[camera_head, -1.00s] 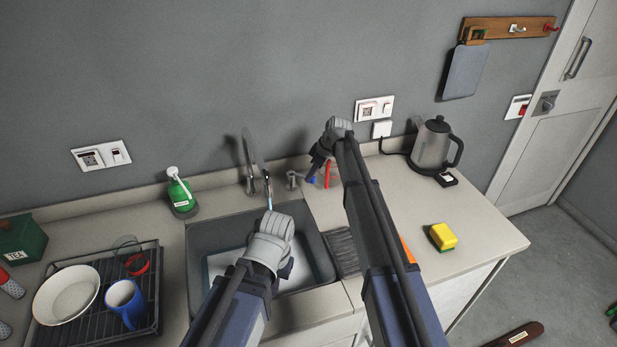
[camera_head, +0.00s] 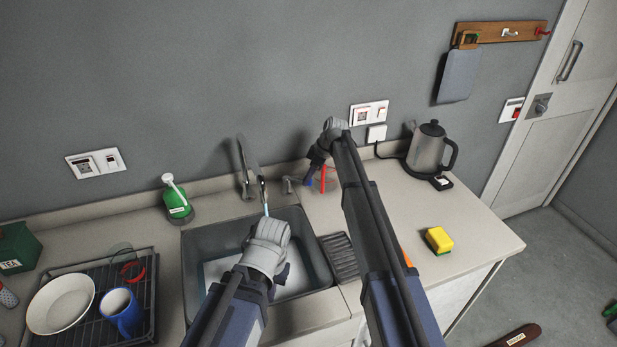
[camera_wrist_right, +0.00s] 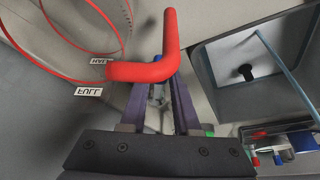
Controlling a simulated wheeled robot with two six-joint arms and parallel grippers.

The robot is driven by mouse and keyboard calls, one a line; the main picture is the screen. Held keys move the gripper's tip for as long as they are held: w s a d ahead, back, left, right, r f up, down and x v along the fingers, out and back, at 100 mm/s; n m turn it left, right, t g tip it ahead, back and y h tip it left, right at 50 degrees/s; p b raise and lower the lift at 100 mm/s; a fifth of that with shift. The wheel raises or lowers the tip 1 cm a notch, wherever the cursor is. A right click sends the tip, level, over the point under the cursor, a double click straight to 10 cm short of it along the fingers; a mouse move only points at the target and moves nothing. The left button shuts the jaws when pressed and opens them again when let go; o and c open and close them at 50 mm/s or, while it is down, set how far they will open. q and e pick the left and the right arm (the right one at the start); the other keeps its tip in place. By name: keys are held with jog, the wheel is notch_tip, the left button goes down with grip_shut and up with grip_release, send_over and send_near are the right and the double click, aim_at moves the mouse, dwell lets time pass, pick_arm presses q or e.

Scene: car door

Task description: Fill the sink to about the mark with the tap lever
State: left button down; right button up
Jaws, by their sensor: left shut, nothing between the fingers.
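The grey sink (camera_head: 312,240) is set in the counter, with a pale bottom; its water level is unclear. A thin bluish water stream (camera_head: 265,205) falls from the tap (camera_head: 246,165). The red lever (camera_head: 325,178) stands right of the tap and shows large in the right wrist view (camera_wrist_right: 150,70). My right gripper (camera_head: 314,172) is at the lever; its fingers (camera_wrist_right: 160,95) are apart around or behind it, and whether they clamp it is unclear. My left gripper (camera_head: 285,272) is over the sink, shut and empty, covering part of the basin.
Labels reading FULL (camera_wrist_right: 89,92) and HALF (camera_wrist_right: 100,60) sit by red curved lines near the lever. A green bottle (camera_head: 176,203), dish rack (camera_head: 150,300) with bowl and blue mug, kettle (camera_head: 428,150) and yellow sponge (camera_head: 438,240) stand around. The right counter is mostly clear.

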jog(key=o, duration=0.3)
jog(key=shift+o, duration=0.2)
pick_arm(q)
notch_tip(320, 180, up, 7)
jog(key=p, duration=0.7)
pick_arm(e)
jog(key=v, duration=0.8)
jog(key=shift+f, duration=0.1)
